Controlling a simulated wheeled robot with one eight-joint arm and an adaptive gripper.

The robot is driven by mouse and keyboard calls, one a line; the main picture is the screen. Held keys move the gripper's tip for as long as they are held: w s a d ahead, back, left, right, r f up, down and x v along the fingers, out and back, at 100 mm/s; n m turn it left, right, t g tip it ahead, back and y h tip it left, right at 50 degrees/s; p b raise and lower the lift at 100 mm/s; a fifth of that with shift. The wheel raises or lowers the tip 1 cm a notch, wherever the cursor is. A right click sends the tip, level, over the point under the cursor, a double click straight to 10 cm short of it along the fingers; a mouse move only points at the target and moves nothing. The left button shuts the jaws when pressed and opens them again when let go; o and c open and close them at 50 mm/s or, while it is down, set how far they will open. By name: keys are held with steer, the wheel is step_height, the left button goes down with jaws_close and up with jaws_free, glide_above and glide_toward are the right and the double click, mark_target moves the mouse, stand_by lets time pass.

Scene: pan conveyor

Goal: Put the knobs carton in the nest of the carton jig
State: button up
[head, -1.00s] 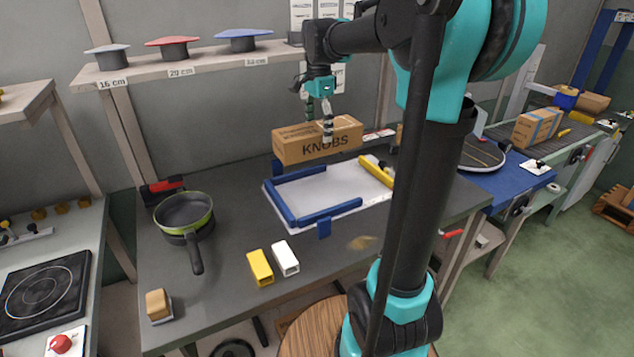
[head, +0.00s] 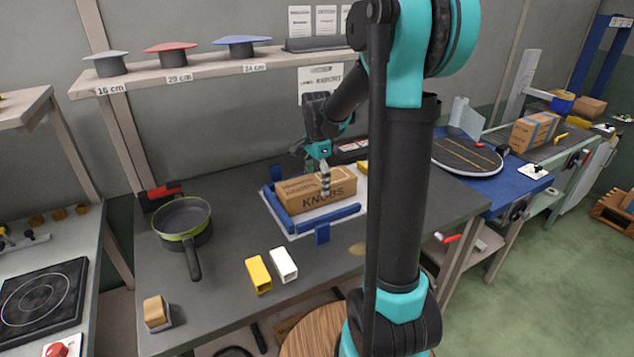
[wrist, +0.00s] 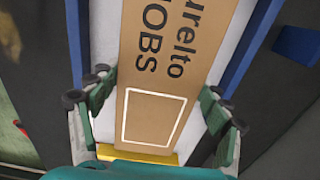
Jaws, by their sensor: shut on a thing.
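The knobs carton (head: 300,196) is a brown box lettered KNOBS. In the head view it sits low within the blue rails of the carton jig (head: 330,217), a white plate with blue bars and a yellow piece at its right end. My gripper (head: 324,182) is shut on the carton from above, one finger on its near face. In the wrist view the carton (wrist: 160,70) lies between the two fingers, with blue rails on both sides and the yellow piece (wrist: 138,154) by its end. Whether its base touches the plate is hidden.
On the bench are a green-rimmed pan (head: 182,219) at left, a yellow block (head: 258,274) and a white block (head: 284,265) in front of the jig. A shelf (head: 215,70) with lids runs above the back. A round dark plate (head: 466,156) stands at right.

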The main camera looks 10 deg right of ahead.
mark_target(317, 180)
steer(key=shift+f, duration=0.15)
steer(key=o, duration=1.4)
steer(key=shift+c, duration=0.2)
step_height(317, 180, up, 12)
